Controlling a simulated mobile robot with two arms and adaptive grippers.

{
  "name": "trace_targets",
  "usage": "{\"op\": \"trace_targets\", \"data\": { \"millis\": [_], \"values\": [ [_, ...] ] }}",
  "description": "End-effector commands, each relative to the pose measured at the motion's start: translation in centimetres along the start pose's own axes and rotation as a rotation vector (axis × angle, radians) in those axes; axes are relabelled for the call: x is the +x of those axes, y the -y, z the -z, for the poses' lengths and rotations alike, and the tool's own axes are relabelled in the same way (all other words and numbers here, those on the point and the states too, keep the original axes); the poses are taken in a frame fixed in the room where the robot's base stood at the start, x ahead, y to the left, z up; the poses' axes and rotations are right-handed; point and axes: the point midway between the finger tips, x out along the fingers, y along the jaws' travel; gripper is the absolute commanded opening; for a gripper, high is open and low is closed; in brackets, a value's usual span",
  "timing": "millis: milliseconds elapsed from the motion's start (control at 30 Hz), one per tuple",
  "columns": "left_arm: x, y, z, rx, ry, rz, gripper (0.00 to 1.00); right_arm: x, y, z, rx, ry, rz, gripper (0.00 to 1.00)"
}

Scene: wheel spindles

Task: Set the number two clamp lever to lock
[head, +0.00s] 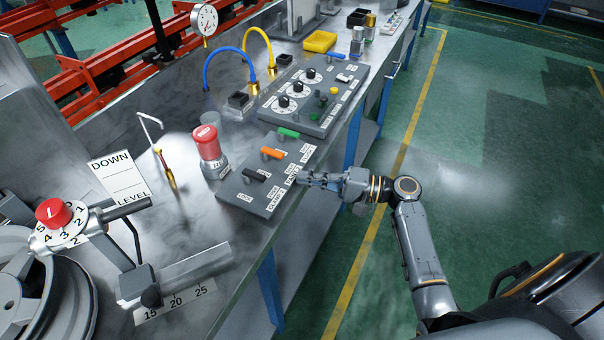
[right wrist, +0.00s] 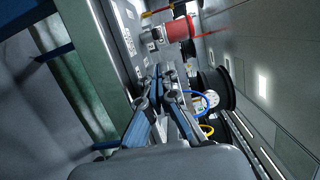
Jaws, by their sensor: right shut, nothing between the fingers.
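The grey clamp panel (head: 240,192) lies on the bench and carries a black lever (head: 255,175), an orange lever (head: 272,153) in the middle and a green lever (head: 289,133). White labels stand along its edges; the small print is hard to read, so I cannot tell the lever numbers for sure. My right gripper (head: 303,179) is at the panel's right edge, to the right of the orange lever and apart from it. Its fingers are shut and empty; they also show in the right wrist view (right wrist: 165,78). My left gripper is not in view.
A red push button (head: 206,142) stands left of the clamp panel; it also shows in the right wrist view (right wrist: 179,29). A panel with dials (head: 318,119) lies behind. A thin upright tool (head: 166,165) and a red-knobbed wheel device (head: 54,212) are at left. Floor at right is clear.

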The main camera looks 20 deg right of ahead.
Motion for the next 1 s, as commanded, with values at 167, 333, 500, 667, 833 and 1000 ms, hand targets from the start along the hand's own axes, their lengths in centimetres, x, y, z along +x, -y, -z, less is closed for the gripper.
{"op": "trace_targets", "data": {
  "millis": [167,333,500,667,833,1000],
  "values": [
    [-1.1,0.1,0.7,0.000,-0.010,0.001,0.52,3.6,0.4,0.0,0.002,0.002,0.004,0.00],
    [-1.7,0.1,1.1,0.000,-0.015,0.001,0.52,6.3,0.3,0.0,0.002,0.001,0.002,0.00],
    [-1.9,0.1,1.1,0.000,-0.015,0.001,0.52,7.7,0.1,0.0,0.001,0.001,0.001,0.00],
    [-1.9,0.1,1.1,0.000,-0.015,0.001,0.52,8.0,0.0,0.0,0.000,0.001,0.000,0.00],
    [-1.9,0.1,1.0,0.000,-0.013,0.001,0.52,7.9,0.0,0.0,0.000,0.001,0.000,0.00],
    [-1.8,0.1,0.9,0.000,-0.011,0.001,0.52,8.1,0.0,-0.1,0.000,-0.001,0.000,0.00]
  ]
}}
